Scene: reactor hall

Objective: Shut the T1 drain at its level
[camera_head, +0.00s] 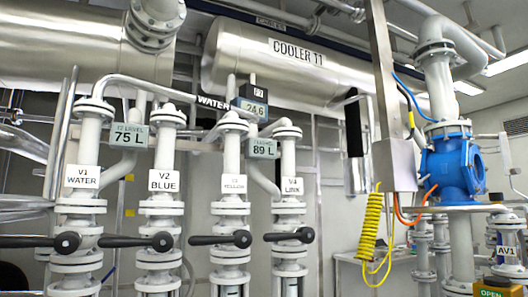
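The steel tank labelled COOLER T1 (240,62) lies across the top middle. No part labelled as a drain can be read. One level display (129,135) reads 75 L and another level display (263,146) reads 89 L; their small headings are blurred. A valve labelled AV1 (506,250) stands at the lower right, with a lit OPEN sign (493,292) below it, cut by the frame edge. I cannot tell whether AV1 is the T1 drain. My gripper is not in view.
Valves V1 WATER (82,178), V2 BLUE (164,181), a YELLOW valve (234,184) and V4 LINK (292,186) have black levers pointing sideways. A blue valve body (453,170) stands right. A grey box (395,165) hangs near a coiled yellow hose (372,232).

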